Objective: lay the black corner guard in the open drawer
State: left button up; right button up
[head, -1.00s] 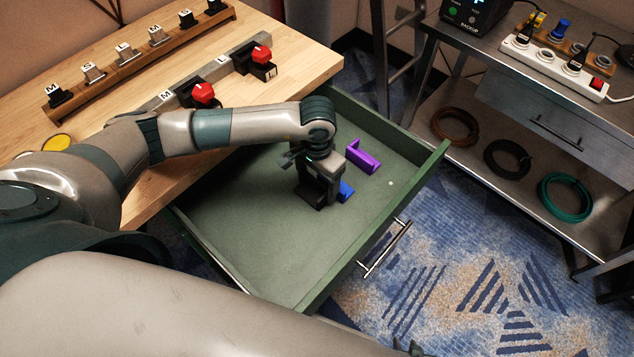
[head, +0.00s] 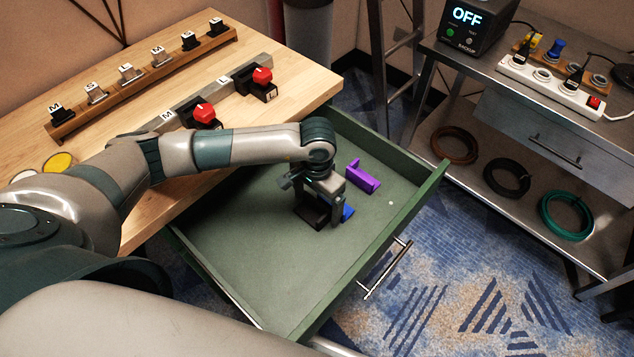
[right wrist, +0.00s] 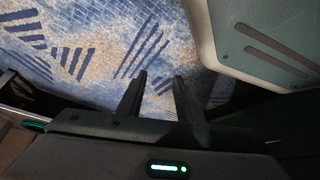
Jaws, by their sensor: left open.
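The green drawer (head: 250,258) stands open below the wooden worktop. The black corner guard (head: 308,212) is inside it, low at the drawer floor and partly hidden by my left gripper. My left gripper (head: 324,208) is open, pointing down into the drawer, with its fingers right at the black guard. Whether a finger still touches the guard, I cannot tell. My right gripper (right wrist: 160,98) shows in the right wrist view with its two fingers apart and nothing between them, above the carpet.
A purple corner guard (head: 362,178) and a blue piece (head: 347,213) lie in the drawer near my left gripper. The drawer's front left floor is clear. Red-knobbed switches (head: 204,113) stand on the worktop. A metal cart (head: 470,100) is at the right.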

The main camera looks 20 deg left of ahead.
aim_at(317, 201)
pick_arm(q)
notch_tip(317, 201, up, 11)
jog(key=p, duration=0.3)
jog(key=shift+f, duration=0.1)
jog(key=shift+r, duration=0.65)
pick_arm(e)
jog(key=shift+w+a+r+t+y, duration=0.2)
jog(key=shift+w+a+r+t, duration=0.25)
jog(key=shift+a+r+t, duration=0.25)
jog(key=shift+w+a+r+t+y, duration=0.2)
jog(key=shift+w+a+r+t, duration=0.25)
jog(key=shift+a+r, duration=0.35)
jog(key=shift+s+a, duration=0.1)
